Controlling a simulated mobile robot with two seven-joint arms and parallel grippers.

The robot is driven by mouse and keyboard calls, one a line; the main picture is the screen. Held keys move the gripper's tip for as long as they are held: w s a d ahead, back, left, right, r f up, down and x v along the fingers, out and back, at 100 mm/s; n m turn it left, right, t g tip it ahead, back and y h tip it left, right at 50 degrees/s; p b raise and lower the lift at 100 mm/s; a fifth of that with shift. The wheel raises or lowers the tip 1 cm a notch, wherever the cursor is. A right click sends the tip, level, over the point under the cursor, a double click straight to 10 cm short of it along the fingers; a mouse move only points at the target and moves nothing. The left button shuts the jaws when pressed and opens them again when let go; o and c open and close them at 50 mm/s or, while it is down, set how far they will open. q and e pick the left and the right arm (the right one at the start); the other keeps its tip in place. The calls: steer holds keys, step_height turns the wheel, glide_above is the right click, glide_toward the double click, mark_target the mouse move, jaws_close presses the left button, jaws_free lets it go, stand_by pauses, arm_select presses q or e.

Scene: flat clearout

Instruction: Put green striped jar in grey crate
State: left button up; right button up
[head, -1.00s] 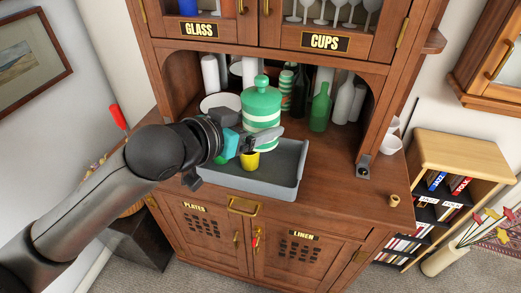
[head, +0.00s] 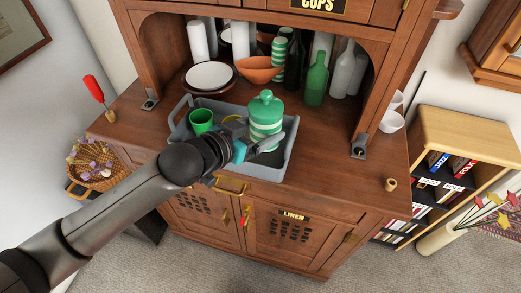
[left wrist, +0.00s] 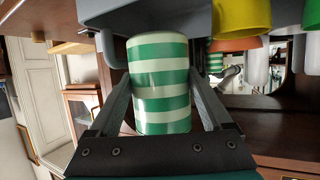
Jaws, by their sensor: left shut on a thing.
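The green and white striped jar (head: 266,112) with a green lid is upright over the right part of the grey crate (head: 292,152) in the head view. My left gripper (head: 258,141) is shut on the jar's body. In the left wrist view, which is upside down, the jar (left wrist: 160,85) sits between both fingers (left wrist: 160,105). A grey part of the crate (left wrist: 112,16) shows near the jar's base. The base is hidden in the head view, so I cannot tell whether it touches the crate floor. My right gripper is not in view.
A green cup (head: 201,120) and a mostly hidden yellow cup (head: 232,119) are in the crate, left of the jar. Behind it stand plates (head: 209,76), an orange bowl (head: 259,69) and a green bottle (head: 316,80).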

arm_select(q)
steer(key=shift+f+b, duration=0.6)
steer(key=shift+f, duration=2.6)
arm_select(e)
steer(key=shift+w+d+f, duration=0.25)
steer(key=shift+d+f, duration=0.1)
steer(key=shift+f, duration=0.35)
arm_select(q)
steer(key=shift+f, duration=0.15)
steer(key=o, duration=1.5)
steer(key=shift+f, duration=0.1)
steer(key=shift+c, duration=0.2)
steer(key=shift+r, duration=0.2)
steer(key=p+v, duration=0.1)
steer(key=v, duration=1.1)
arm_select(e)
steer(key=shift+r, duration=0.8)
arm_select(q)
steer(key=shift+f, duration=0.1)
